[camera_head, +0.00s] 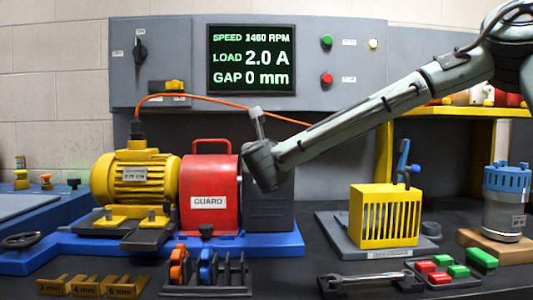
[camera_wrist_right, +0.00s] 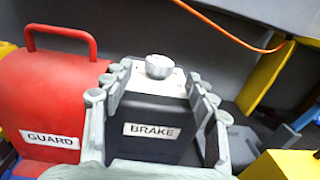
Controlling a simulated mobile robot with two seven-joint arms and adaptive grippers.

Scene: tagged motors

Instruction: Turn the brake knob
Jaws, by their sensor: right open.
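The brake unit is a dark box labelled BRAKE (camera_wrist_right: 151,131), with a round silver knob (camera_wrist_right: 158,66) on a pale plate on its top in the right wrist view. In the head view the brake box (camera_head: 268,212) stands right of the red guard, and its knob is hidden by my right arm. My right gripper (camera_wrist_right: 157,74) is open and empty. Its fingers appear on either side of the knob, with visible gaps; I cannot tell how far above it they are. In the head view my right wrist is over the box. My left gripper is not in view.
The red guard (camera_head: 210,185) and yellow motor (camera_head: 130,178) stand left of the brake on a blue base (camera_head: 40,258). An orange cable (camera_head: 230,105) runs behind. A yellow cage (camera_head: 384,216) stands to the right. A wrench (camera_head: 365,280) and small racks lie in front.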

